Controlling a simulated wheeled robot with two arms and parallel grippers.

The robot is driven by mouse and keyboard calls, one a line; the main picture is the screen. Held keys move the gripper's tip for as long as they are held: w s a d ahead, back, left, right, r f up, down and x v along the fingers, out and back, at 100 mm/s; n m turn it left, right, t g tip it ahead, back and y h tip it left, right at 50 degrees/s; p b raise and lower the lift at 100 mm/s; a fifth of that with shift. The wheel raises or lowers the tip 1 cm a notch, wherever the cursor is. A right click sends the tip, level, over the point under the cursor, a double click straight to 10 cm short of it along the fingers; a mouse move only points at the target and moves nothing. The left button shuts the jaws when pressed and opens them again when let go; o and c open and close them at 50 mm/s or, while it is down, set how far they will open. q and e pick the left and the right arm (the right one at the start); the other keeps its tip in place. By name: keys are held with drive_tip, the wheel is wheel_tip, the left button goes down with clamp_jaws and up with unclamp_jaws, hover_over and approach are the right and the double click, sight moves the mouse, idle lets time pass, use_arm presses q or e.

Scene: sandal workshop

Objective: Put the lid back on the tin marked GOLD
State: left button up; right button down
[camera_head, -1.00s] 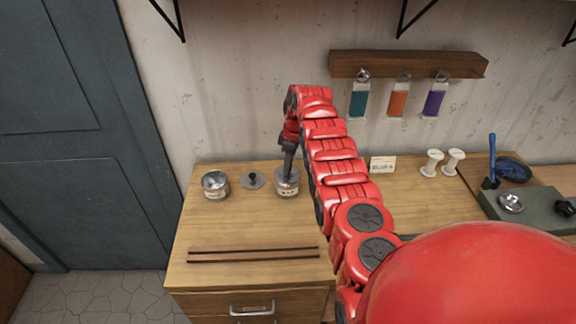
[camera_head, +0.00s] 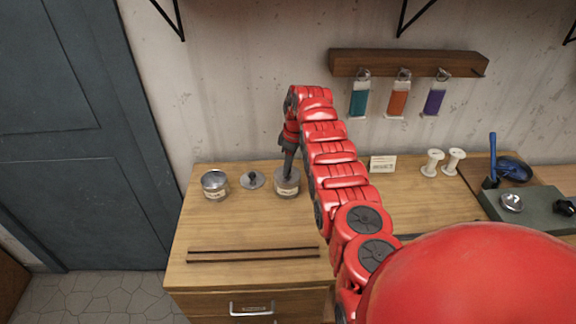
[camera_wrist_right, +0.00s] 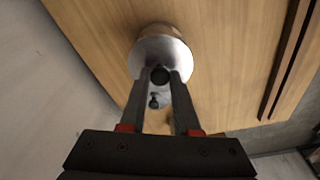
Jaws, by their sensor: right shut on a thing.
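My right gripper (camera_wrist_right: 160,78) is shut on the black knob of a round grey metal lid (camera_wrist_right: 175,52). The lid is at the top of a labelled tin (camera_head: 288,188), whose side shows past the lid in the wrist view (camera_wrist_right: 158,29). I cannot tell whether the lid rests fully on the rim. The tin's label is too small to read. A second lid (camera_head: 252,182) with a black knob lies on the bench, left of that tin. Another tin (camera_head: 215,185) stands open further left, its label also unreadable. My left gripper is not in view.
Two dark strips (camera_head: 253,255) lie along the front of the wooden bench (camera_head: 230,225). Coloured vials (camera_head: 399,99) hang from a wall rack.

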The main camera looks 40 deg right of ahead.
drive_tip(key=shift+b, duration=0.5)
idle(0.4)
drive_tip(key=shift+c, duration=0.4)
unclamp_jaws()
drive_tip(key=shift+r, duration=0.1)
drive_tip(key=shift+r, duration=3.4)
clamp_jaws()
